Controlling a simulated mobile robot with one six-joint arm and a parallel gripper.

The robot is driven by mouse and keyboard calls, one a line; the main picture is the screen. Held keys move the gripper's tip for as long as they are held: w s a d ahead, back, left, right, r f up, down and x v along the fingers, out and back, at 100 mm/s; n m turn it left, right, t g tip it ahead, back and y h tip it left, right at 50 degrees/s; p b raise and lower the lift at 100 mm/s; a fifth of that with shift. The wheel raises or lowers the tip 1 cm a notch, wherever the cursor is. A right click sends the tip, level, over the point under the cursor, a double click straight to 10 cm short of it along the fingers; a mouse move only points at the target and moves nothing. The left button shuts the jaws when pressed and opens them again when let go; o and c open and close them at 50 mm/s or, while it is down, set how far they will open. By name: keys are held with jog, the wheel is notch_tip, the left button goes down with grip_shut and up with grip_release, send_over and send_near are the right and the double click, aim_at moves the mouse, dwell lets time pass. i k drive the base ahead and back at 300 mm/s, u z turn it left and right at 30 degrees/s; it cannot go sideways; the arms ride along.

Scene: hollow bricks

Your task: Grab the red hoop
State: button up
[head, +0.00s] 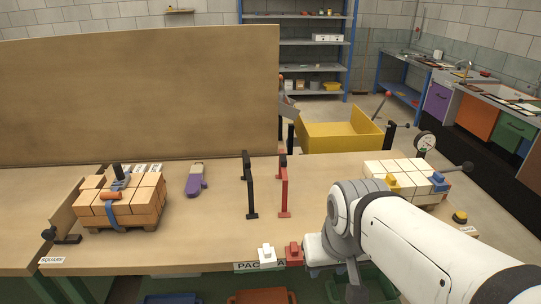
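A red hoop (284,191) stands upright on the wooden bench, near the middle of the head view. It shows almost edge-on as a narrow upright bar with a foot, with a dark part at its upper far end. A similar black hoop (251,190) stands just to its left, apart from it. My white arm reaches in from the lower right, and its grey wrist is to the right of and nearer than the red hoop. I cannot make out any gripper fingers. Nothing is seen touching the red hoop.
A strapped stack of orange bricks (122,205) and a purple-grey glove (196,181) lie left. White bricks (405,172) with yellow and blue pieces stand right. Small white (267,256) and red (293,254) blocks are at the front edge. A tall board (140,95) closes the back left.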

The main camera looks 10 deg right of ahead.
aim_at(283, 175)
jog(key=u, duration=0.05)
jog(key=i, duration=1)
jog(key=z, duration=0.1)
